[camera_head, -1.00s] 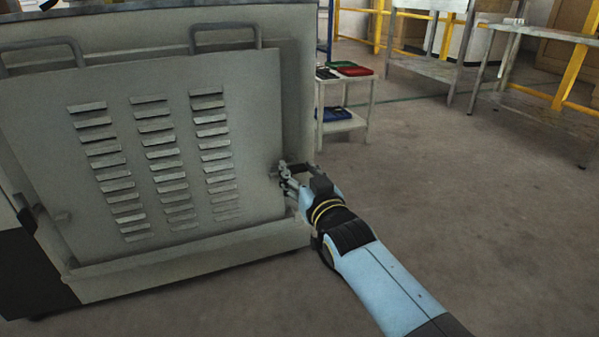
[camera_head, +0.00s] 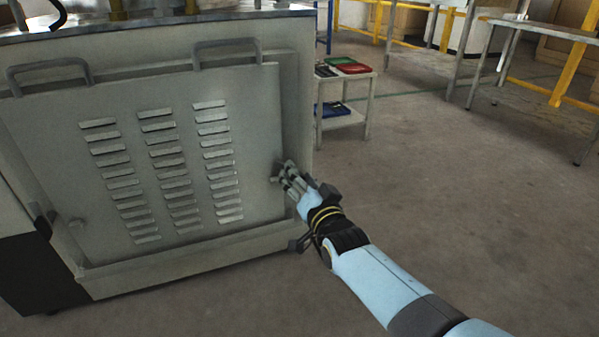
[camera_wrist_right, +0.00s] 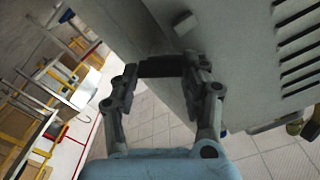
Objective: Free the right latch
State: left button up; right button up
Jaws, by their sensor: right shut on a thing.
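The grey louvred panel (camera_head: 110,105) sits upright in the front of a machine housing in the head view. The right latch is at the panel's right edge, mostly hidden by my right gripper (camera_head: 287,179). In the right wrist view a dark bar of the right latch (camera_wrist_right: 160,67) spans between the fingertips of my right gripper (camera_wrist_right: 163,78). That gripper is shut on it, close to the panel face. A small left latch (camera_head: 76,223) shows at the panel's lower left edge. My left gripper is out of view.
Two handles (camera_head: 227,46) stick out along the panel's top. A small cart (camera_head: 345,120) with red and green trays stands behind the machine's right side. Metal tables (camera_head: 545,32) and yellow rails are farther back. The floor (camera_head: 460,200) at right is open.

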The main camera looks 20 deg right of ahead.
pick_arm(q)
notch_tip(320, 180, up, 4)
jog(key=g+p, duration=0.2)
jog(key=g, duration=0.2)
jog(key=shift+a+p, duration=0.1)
jog(key=shift+p, duration=0.3)
pick_arm(e)
jog(key=m, duration=1.1)
jog(key=shift+d+f, duration=0.1)
jog(key=shift+d, duration=0.2)
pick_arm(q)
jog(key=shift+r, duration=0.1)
pick_arm(e)
jog(key=shift+m, duration=0.3)
jog(key=o, duration=1.2)
jog(key=shift+c, duration=0.2)
jog(key=shift+s, duration=0.1)
jog(key=s, duration=1.1)
jog(key=shift+s+d, duration=0.2)
jog(key=shift+s, duration=0.2)
